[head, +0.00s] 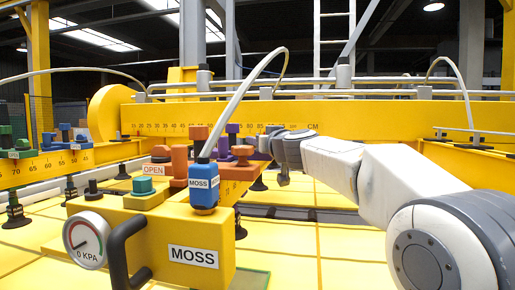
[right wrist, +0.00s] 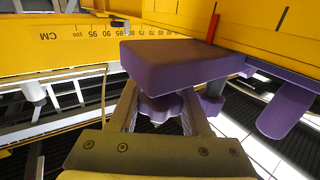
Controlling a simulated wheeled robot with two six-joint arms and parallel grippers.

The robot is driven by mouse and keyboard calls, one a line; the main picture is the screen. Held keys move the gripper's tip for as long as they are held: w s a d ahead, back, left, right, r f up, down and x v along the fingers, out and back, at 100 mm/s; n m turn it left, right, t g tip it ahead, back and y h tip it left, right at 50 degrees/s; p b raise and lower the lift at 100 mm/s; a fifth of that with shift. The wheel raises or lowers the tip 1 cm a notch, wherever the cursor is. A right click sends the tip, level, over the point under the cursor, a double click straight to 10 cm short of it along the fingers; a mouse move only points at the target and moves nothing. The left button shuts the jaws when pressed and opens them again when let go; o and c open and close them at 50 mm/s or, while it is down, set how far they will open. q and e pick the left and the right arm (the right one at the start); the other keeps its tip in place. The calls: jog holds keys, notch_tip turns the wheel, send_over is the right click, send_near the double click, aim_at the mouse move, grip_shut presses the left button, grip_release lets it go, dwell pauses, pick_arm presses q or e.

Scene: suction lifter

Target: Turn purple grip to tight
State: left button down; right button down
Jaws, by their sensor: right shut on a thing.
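The purple grip, a lobed knob (right wrist: 158,106), sits between the two fingers of my right gripper (right wrist: 160,112) in the right wrist view. The fingers are shut on it. A larger purple block (right wrist: 185,64) covers the upper part of the grip and the fingertips in that view. No tight mark can be read. My left gripper is not in view.
A yellow MOSS box (head: 205,257) with a black handle, a 0 KPA gauge (head: 88,240) and a blue MOSS block (head: 204,190) stands in front. A green OPEN knob (head: 142,185) is on it. A yellow ruled beam (head: 340,118) runs behind. Yellow panels at lower right are clear.

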jog(key=shift+d+m+t+h+p, duration=0.1)
jog(key=shift+m+t+h+p, duration=0.2)
jog(key=shift+m+h+p, duration=0.75)
jog(key=shift+d+f+h, duration=0.1)
jog(key=shift+f+h, duration=0.05)
jog(key=shift+h, duration=0.4)
jog(key=shift+w, duration=0.1)
jog(key=shift+c, duration=2.1)
grip_release()
jog(key=shift+o, duration=0.3)
jog(key=s+d, duration=0.2)
jog(key=s, duration=0.8)
jog(key=shift+s, duration=0.2)
